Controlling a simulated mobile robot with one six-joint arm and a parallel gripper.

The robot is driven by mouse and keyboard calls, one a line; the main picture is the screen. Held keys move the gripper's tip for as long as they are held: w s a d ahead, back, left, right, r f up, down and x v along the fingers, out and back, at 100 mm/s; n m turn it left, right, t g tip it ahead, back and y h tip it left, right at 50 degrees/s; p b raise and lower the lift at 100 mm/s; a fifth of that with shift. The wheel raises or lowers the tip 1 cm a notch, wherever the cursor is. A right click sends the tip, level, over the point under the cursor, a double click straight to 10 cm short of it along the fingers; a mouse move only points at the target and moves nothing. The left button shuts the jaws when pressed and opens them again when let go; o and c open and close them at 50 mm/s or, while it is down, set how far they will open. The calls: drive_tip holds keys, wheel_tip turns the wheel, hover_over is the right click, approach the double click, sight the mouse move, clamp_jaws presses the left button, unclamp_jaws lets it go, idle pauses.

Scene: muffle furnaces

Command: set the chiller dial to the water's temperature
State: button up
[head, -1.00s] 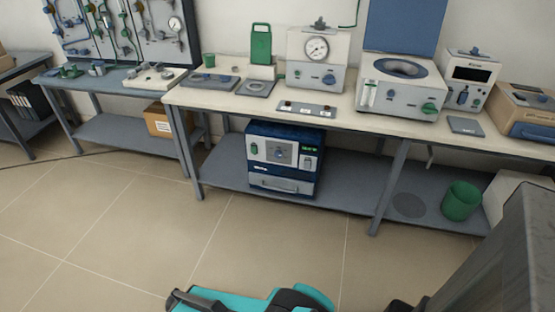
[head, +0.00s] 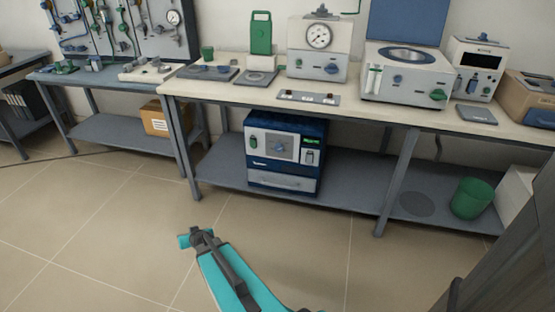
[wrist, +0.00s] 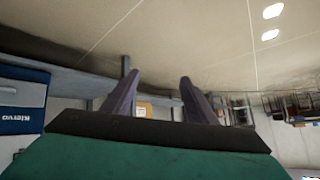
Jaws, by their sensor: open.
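A blue and white box (head: 262,178), seemingly the chiller, stands on the lower shelf under the bench. Part of a blue-and-white unit with upside-down lettering (wrist: 22,115) shows at the left of the wrist view. My gripper (wrist: 159,76) is open, with nothing between its two fingers. In the head view my teal arm reaches up from the bottom, in front of and below the box and apart from it.
On the bench top (head: 225,88) stand a white unit with a round gauge (head: 318,36), a grey unit with a round opening (head: 405,72) and a flat panel (head: 308,98). A green bin (head: 472,198) sits on the shelf at right. The floor (head: 110,215) before the bench is clear.

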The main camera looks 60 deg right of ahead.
drive_tip(key=s+d+r+m+t+h+b, duration=0.15)
drive_tip(key=d+r+h, duration=0.25)
drive_tip(key=d, duration=0.7)
drive_tip(key=d+r+m+h+b, duration=0.3)
drive_tip(key=d+r, duration=0.1)
drive_tip(key=d, duration=0.7)
drive_tip(key=s+d+r+m+g+h+b, duration=0.2)
drive_tip(key=s+d+r+m+h, duration=0.1)
drive_tip(key=s+d, duration=0.3)
drive_tip(key=s+d+r+m+g+h+b, duration=0.2)
drive_tip(key=s+d, duration=0.4)
drive_tip(key=d, duration=0.4)
wheel_tip(320, 180, up, 2)
drive_tip(key=shift+s+d+r+m+g+h, duration=0.15)
drive_tip(key=shift+s+d+m+g+h, duration=0.25)
drive_tip(key=shift+h, duration=0.7)
drive_tip(key=shift+w, duration=0.15)
drive_tip(key=b, duration=0.2)
approach(278, 149)
drive_tip(key=shift+d, duration=1)
drive_tip(key=shift+w+b+x, duration=0.15)
drive_tip(key=shift+b+x, duration=0.05)
drive_tip(key=shift+x, duration=1.4)
drive_tip(key=shift+w+b+x, duration=0.15)
drive_tip(key=shift+b+x, duration=0.05)
drive_tip(key=shift+x, duration=1.35)
drive_tip(key=shift+a+r, duration=0.1)
